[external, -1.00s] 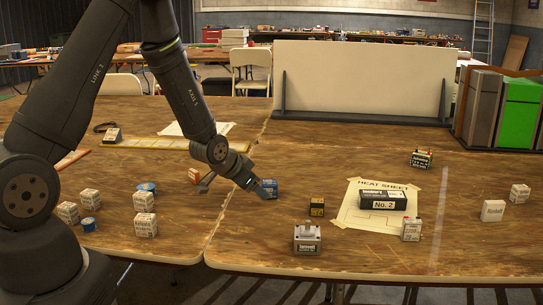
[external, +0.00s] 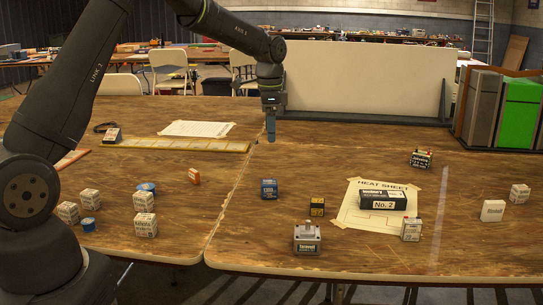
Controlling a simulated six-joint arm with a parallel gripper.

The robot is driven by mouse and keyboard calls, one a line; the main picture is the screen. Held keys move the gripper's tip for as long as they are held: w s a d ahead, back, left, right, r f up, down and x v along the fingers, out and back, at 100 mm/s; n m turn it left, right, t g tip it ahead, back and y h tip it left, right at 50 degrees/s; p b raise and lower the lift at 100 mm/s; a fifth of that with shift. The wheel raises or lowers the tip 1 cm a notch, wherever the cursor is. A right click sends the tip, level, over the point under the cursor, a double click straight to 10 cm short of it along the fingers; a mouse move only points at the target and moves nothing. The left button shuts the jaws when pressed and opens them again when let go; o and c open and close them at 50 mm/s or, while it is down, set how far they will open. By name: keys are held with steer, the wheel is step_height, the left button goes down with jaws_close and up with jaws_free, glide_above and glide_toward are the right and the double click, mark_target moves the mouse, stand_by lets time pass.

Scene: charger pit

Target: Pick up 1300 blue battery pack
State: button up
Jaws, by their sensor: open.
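The blue battery pack (external: 269,189), a small box with pale printing on its front, stands on the wooden table left of the small black-and-yellow block. My gripper (external: 270,138) points straight down, farther back on the table and well above and behind the pack in the picture. Its fingers are seen nearly edge-on and look bluish. It is open and apart from the blue pack.
A grey charger (external: 307,238) and a black-and-yellow block (external: 317,207) stand front right of the pack. A small orange box (external: 194,176) is to its left. A black pack (external: 383,199) lies on the heat sheet. A white panel (external: 360,78) stands behind.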

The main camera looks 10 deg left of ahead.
mark_target(269, 182)
steer(key=f, duration=1.7)
steer(key=shift+a, duration=0.2)
steer(key=c, duration=1.1)
steer(key=shift+c, duration=0.6)
steer(key=shift+r, duration=0.15)
